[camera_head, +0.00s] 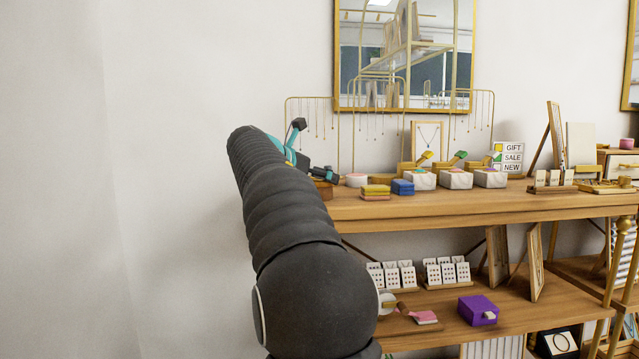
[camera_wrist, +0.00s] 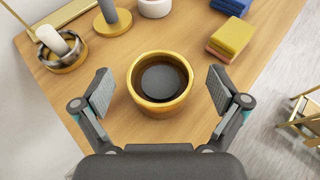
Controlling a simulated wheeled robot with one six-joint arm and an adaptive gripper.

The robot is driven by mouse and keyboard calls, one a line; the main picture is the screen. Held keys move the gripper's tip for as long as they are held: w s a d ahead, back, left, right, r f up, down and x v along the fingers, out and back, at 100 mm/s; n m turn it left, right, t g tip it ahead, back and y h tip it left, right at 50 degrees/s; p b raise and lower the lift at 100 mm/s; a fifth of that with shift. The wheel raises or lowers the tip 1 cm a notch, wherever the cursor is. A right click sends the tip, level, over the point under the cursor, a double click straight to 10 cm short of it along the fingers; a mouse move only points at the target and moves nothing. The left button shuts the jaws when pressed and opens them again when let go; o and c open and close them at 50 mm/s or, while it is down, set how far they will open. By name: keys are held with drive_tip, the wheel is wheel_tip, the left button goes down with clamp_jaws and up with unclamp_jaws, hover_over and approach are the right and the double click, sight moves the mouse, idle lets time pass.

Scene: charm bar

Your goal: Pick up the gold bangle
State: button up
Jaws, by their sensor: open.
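In the wrist view a round gold-brown piece (camera_wrist: 160,106) stands on the wooden table top, with a thick gold rim and a dark disc inside. It looks like a bowl or wide band; I cannot tell for certain that it is the gold bangle. My gripper (camera_wrist: 160,88) is open above it, one pad on its left and one on its right, both apart from it. In the head view my gripper (camera_head: 324,175) is at the left end of the table, partly hidden by my arm, just above a brown round piece (camera_head: 324,190).
Left in the wrist view, a ring (camera_wrist: 43,37) surrounds a white cone on a round base. A grey cone (camera_wrist: 112,22) stands beside it. Yellow (camera_wrist: 233,37) and blue (camera_wrist: 231,5) stacks lie right. The table edge (camera_wrist: 262,72) runs along the right.

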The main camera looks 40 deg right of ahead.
drive_tip(key=c, duration=1.2)
drive_tip(key=shift+c, duration=0.2)
